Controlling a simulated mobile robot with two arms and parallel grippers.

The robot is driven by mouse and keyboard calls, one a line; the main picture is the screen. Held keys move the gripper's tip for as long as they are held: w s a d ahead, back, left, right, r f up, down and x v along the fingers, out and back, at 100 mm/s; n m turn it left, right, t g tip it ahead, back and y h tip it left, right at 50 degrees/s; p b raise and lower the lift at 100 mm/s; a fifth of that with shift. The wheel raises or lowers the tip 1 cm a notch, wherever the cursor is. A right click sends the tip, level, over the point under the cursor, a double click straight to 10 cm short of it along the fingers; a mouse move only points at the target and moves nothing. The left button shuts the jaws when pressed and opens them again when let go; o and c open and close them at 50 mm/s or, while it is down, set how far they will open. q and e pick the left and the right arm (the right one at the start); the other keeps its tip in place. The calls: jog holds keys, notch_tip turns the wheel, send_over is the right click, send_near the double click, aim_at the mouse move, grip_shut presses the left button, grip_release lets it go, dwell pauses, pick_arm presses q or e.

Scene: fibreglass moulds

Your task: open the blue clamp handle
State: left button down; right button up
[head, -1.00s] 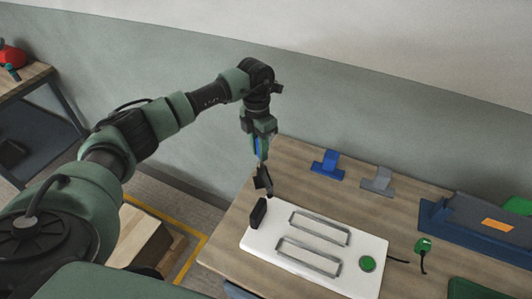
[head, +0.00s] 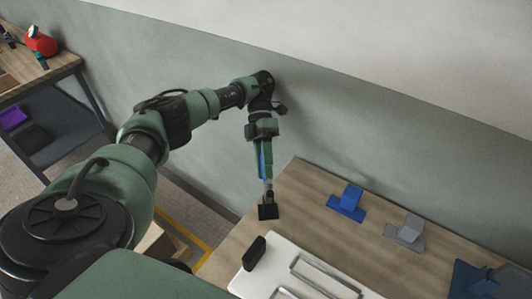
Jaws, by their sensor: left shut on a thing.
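My left gripper (head: 268,186) points down over the back left part of the wooden bench. It is shut on a thin blue handle (head: 262,165), of which only a strip shows between the green fingers. Below the fingertips is the small black clamp base (head: 268,211), near the bench's left edge. The handle looks roughly upright; its lower joint is too small to read clearly. My right gripper is not in view.
A white board (head: 265,278) with metal frames (head: 325,275) and a black block (head: 254,252) lies in front of the clamp. A blue bracket (head: 347,202) and a grey bracket (head: 408,233) stand to the right. The wall is close behind. Bench surface (head: 315,220) between them is bare.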

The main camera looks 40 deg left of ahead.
pick_arm(q)
jog(key=shift+w, duration=0.2)
jog(key=shift+f, duration=0.15)
jog(key=shift+a+f+g+h, duration=0.1)
jog(key=shift+g+h, duration=0.2)
jog(key=shift+h, duration=0.1)
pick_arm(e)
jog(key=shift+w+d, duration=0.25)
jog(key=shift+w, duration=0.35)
pick_arm(q)
jog(key=c, duration=1.2)
grip_release()
jog(key=shift+f, duration=0.1)
